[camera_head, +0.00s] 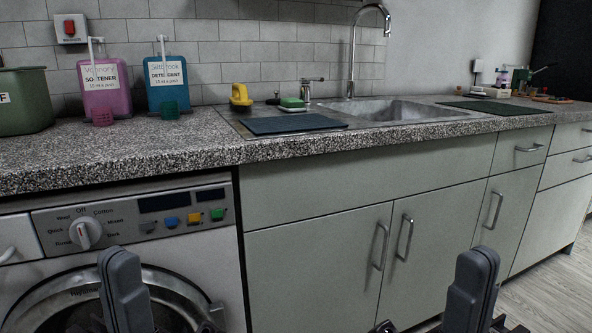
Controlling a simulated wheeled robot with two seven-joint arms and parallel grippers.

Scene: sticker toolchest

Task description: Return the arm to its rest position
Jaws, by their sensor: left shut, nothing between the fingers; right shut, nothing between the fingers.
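My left gripper (125,277) stands at the bottom left of the head view, in front of the washing machine (60,262). Its dark grey fingers point up, are shut together and hold nothing. My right gripper (474,277) stands at the bottom right in the same upright pose, in front of the grey cabinet doors (330,260). It is also shut and empty. Both grippers appear below the countertop (200,150) in the picture. The lower parts of both arms are cut off by the frame's bottom edge.
The counter carries a green pot (25,105), a pink softener bottle (105,92), a blue detergent bottle (167,85), a yellow bottle (240,97), a dark mat (292,124) and a sink (400,110). Cabinet handles (404,237) stick out. Floor shows at right (550,290).

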